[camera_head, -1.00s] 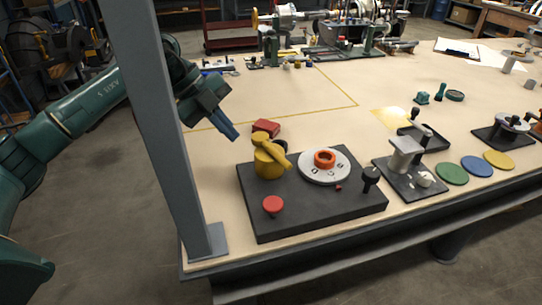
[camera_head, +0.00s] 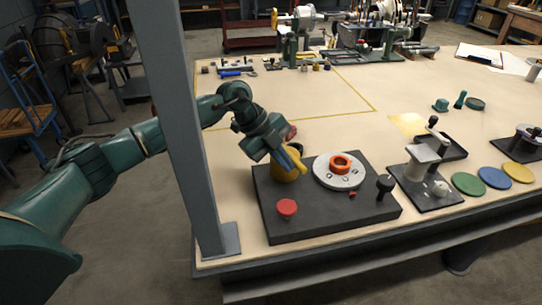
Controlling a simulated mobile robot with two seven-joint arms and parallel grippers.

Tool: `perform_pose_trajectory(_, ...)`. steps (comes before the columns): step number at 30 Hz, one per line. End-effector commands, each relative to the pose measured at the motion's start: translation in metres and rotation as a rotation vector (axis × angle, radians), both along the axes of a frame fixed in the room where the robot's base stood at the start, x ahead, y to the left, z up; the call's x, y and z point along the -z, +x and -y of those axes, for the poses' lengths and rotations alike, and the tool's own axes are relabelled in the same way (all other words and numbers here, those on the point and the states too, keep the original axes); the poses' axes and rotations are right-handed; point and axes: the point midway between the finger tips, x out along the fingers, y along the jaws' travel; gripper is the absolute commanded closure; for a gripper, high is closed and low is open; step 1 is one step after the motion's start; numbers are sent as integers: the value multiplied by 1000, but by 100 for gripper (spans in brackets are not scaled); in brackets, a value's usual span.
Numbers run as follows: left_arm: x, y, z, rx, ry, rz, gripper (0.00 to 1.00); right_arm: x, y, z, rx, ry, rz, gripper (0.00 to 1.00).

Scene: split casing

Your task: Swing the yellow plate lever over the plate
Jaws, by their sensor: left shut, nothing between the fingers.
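The yellow plate lever (camera_head: 281,174) stands on its round yellow post at the back left of a black base (camera_head: 325,210). My left gripper (camera_head: 293,160) is shut, its blue fingers slanting down at the lever's top and hiding most of the lever's arm. I cannot tell whether the fingers touch it. My right gripper is not in view.
A red knob (camera_head: 287,207) is at the base's front left and a black knob (camera_head: 385,183) at its right. A red block (camera_head: 291,132) sits partly hidden behind my gripper. A grey post (camera_head: 180,130) rises at the table's left edge. Coloured discs (camera_head: 468,184) lie to the right.

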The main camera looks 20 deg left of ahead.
Motion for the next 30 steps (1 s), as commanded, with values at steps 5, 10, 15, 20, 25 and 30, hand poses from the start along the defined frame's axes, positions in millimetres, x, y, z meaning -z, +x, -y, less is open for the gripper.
perform_pose_trajectory(5,1,5,3,0,2,1,100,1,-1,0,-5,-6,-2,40)
perform_pose_trajectory(10,1,5,3,0,1,1,100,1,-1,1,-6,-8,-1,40)
perform_pose_trajectory(15,0,5,4,0,1,1,100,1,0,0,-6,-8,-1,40)
perform_pose_trajectory(20,-1,5,7,2,0,1,100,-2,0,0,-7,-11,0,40)
perform_pose_trajectory(25,0,6,10,2,1,0,100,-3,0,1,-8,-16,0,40)
perform_pose_trajectory(30,0,7,14,4,1,0,100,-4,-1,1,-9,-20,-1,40)
